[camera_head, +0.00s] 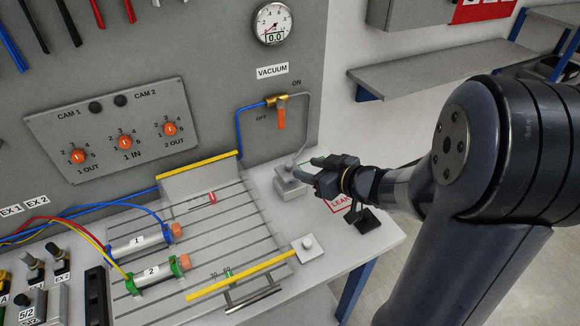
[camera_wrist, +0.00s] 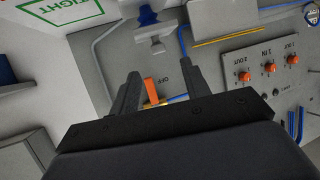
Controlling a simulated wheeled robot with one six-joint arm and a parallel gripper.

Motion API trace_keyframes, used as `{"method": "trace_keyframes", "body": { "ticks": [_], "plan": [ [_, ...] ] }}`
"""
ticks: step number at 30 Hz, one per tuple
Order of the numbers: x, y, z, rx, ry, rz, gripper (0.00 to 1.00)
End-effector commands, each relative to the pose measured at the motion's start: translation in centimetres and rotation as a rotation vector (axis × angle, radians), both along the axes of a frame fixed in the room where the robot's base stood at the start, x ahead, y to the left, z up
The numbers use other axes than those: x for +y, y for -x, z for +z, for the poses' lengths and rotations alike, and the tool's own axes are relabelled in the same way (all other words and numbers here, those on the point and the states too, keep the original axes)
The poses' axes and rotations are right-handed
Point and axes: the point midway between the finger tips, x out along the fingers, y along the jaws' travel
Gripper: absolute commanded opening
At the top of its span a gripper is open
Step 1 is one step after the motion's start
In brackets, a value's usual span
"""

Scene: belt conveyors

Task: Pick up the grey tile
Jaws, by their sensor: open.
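A small light grey square plate with a round pale knob (camera_head: 301,254) lies at the right end of the yellow bar; I cannot tell whether it is the grey tile. A grey block (camera_head: 291,189) stands on the bench further back, with a thin tube running down to a small fitting on top of it. My gripper (camera_head: 316,170) is at this block's right side, pointing left, and partly covers it. In the wrist view my gripper (camera_wrist: 158,85) has its two dark fingers apart with nothing held between them. No other tile is clear.
A vacuum valve with an orange lever (camera_head: 281,116) is on the grey panel behind. A slotted plate with a yellow bar (camera_head: 240,276) and two cylinders (camera_head: 139,244) is to the left. A black item (camera_head: 364,221) lies near the bench's right edge.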

Motion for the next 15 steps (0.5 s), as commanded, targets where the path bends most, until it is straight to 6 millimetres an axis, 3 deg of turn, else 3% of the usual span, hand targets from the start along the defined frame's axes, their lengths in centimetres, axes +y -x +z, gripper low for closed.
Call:
{"method": "trace_keyframes", "body": {
  "ticks": [15],
  "plan": [
    [3.5,-4.1,-2.8,0.002,0.001,0.001,0.45]
  ]
}}
